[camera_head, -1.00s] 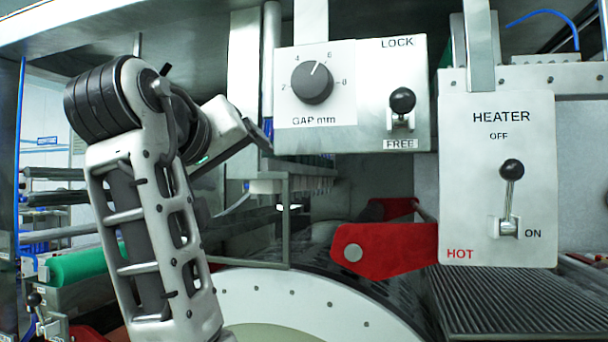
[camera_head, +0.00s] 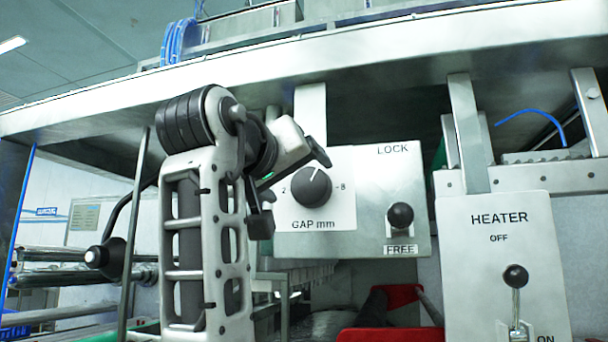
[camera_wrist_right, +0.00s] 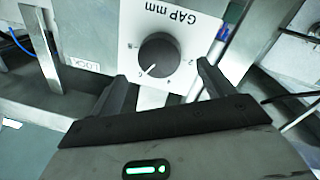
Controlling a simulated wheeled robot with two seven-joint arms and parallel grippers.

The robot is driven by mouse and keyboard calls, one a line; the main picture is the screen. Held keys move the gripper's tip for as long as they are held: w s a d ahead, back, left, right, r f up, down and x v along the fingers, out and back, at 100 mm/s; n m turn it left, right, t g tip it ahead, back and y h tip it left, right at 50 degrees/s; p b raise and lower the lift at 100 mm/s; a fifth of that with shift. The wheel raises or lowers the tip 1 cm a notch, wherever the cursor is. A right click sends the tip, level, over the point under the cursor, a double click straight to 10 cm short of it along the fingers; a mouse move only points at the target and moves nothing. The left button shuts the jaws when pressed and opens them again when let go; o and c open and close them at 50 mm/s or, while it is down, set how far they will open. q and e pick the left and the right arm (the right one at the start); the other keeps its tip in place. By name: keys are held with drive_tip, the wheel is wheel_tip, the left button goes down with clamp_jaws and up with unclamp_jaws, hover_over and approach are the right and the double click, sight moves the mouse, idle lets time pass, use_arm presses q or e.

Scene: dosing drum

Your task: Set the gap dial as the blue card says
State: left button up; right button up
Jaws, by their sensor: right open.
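The gap dial (camera_head: 312,187) is a round black knob on a white plate marked "GAP mm". Its white line points up and slightly right; 2 and 8 are readable beside it. My right gripper (camera_head: 293,190) is open, at the dial's left and in front of the plate. In the right wrist view the dial (camera_wrist_right: 158,54) appears upside down, beyond and between the two spread fingers (camera_wrist_right: 163,78), with no visible contact. The lock lever (camera_head: 400,216) has its black ball just above the FREE label. I cannot make out a blue card. My left gripper is out of view.
The heater panel (camera_head: 500,260) with its black-knobbed lever (camera_head: 516,277) stands to the right. A red part (camera_head: 390,335) lies below the dial box. A long metal beam (camera_head: 380,75) runs overhead.

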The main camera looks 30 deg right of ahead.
sight(307, 185)
drive_tip(key=shift+p+x, duration=0.45)
drive_tip(key=shift+x, duration=1.75)
drive_tip(key=shift+c, duration=0.3)
drive_tip(key=c, duration=0.9)
